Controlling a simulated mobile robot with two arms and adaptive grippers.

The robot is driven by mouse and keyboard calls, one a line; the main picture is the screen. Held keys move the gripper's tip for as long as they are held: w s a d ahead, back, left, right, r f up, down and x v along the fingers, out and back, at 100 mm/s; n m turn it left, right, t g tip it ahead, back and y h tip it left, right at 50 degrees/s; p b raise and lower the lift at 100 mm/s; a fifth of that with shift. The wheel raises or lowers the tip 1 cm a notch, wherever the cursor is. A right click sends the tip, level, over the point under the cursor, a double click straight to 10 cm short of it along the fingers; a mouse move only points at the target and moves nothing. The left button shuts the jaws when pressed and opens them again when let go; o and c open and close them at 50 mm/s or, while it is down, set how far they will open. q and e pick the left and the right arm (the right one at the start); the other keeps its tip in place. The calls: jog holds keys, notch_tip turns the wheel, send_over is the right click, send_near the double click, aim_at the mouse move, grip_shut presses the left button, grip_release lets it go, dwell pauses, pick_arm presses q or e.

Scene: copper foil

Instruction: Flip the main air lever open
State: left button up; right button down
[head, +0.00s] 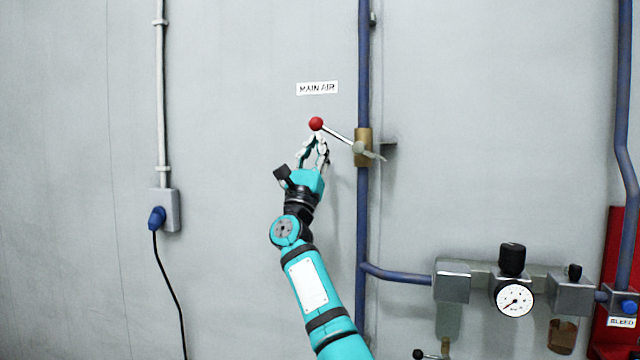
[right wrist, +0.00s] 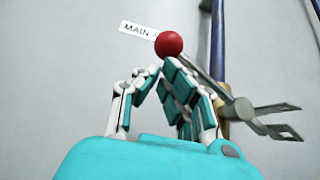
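The main air lever (head: 338,135) is a thin metal rod with a red ball knob (head: 316,124). It slants up and left from a brass valve body (head: 363,147) on a blue vertical pipe. My right gripper (head: 317,138) is just below the knob, its fingers pointing up and their tips drawn together. In the right wrist view the red knob (right wrist: 169,44) sits just beyond the fingertips (right wrist: 160,69), not between the fingers. I cannot tell whether the tips touch it. My left gripper is not in view.
A "MAIN AIR" label (head: 317,88) is on the grey wall above the knob. The blue pipe (head: 363,220) runs down to a regulator with a gauge (head: 514,298) at lower right. A socket with a blue plug (head: 157,218) is at left. The wall between is clear.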

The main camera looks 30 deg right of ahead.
aim_at(318, 128)
jog(key=r+m+g+h+p, duration=0.1)
jog(key=m+g+p, duration=0.1)
jog(key=m+g, duration=0.1)
jog(key=r+m+g+h+p, duration=0.1)
jog(key=r+m+g+h, duration=0.1)
jog(key=m+g, duration=0.2)
jog(key=r+m+g+h+p, duration=0.1)
jog(key=m+g+h+p, duration=0.1)
jog(key=m+g, duration=0.1)
jog(key=shift+s+d+r+m+p, duration=0.2)
jog(key=shift+s+m+p, duration=0.1)
jog(key=shift+m, duration=0.2)
jog(key=shift+s+d+r+p, duration=0.25)
jog(key=shift+r+p, duration=0.15)
jog(key=shift+p, duration=0.35)
jog(key=shift+s+d+r+p, duration=0.3)
jog(key=shift+d+r+p, duration=0.05)
jog(key=shift+r, duration=0.25)
jog(key=shift+s+d+r, duration=0.85)
jog(key=shift+s+d, duration=0.05)
jog(key=shift+s, duration=0.15)
jog(key=shift+a+f, duration=0.15)
jog(key=shift+f, duration=0.1)
jog(key=v, duration=1.1)
jog(key=shift+a, duration=0.2)
jog(key=shift+f, duration=0.1)
